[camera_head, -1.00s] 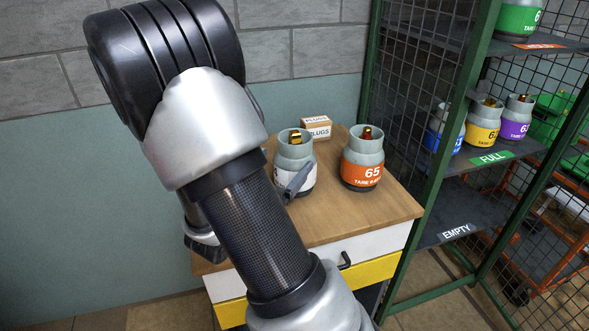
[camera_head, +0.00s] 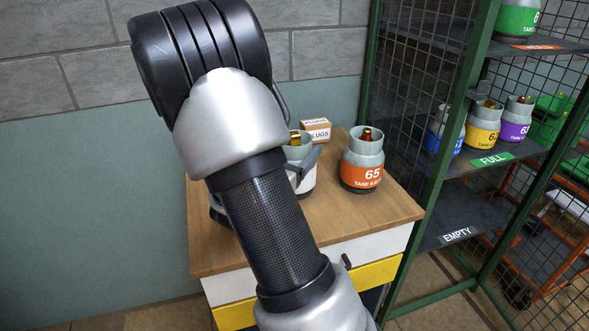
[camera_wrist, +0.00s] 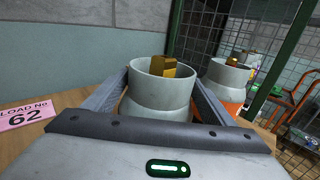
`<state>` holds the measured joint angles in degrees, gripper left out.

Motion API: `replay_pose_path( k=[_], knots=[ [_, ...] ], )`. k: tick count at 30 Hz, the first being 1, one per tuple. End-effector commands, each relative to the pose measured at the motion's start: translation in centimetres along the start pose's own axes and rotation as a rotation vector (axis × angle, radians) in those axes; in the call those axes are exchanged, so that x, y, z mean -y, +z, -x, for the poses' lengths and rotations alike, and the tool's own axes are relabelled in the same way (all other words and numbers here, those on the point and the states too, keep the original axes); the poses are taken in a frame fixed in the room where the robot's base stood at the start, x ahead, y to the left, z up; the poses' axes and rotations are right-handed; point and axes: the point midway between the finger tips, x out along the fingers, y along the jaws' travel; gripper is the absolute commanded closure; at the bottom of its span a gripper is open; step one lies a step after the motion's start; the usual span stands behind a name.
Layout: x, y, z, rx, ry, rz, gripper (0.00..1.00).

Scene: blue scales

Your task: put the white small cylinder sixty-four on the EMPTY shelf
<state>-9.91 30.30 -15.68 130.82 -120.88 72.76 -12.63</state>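The white small cylinder (camera_head: 304,178) stands upright on the wooden tabletop, grey on top with a brass valve, partly hidden by my arm; its number cannot be read. In the wrist view its grey collar (camera_wrist: 163,88) fills the middle, between the two fingers of my gripper (camera_wrist: 160,92). The fingers are spread, one on each side; whether they touch it I cannot tell. In the head view one grey finger shows across the cylinder's right side. The EMPTY shelf (camera_head: 436,232), a dark board with a white label, is low in the green rack at right.
The orange cylinder 65 (camera_head: 362,160) stands close on the right. A PLUGS box (camera_head: 315,130) is behind. A pink card 62 (camera_wrist: 26,115) lies left. The FULL shelf (camera_head: 460,164) above carries several cylinders. The rack's green post (camera_head: 458,130) stands beside the table.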

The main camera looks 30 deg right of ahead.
Motion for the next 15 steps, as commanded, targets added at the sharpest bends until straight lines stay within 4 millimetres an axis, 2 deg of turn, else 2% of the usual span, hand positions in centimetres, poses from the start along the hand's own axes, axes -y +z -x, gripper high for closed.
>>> replay_pose_path(
  k=[1, 2, 11, 12, 15],
  knots=[
    [0.0, -0.01, 0.02, 0.0, 0.0, 0.0, 0.31],
    [0.0, -0.01, 0.02, 0.0, 0.0, 0.0, 0.36],
    [0.0, -0.02, 0.04, 0.0, 0.0, 0.0, 0.87],
    [-0.02, 0.15, 0.01, 0.003, 0.0, -0.002, 0.9],
    [-0.02, 0.14, 0.01, 0.003, 0.0, -0.002, 0.9]
  ],
)
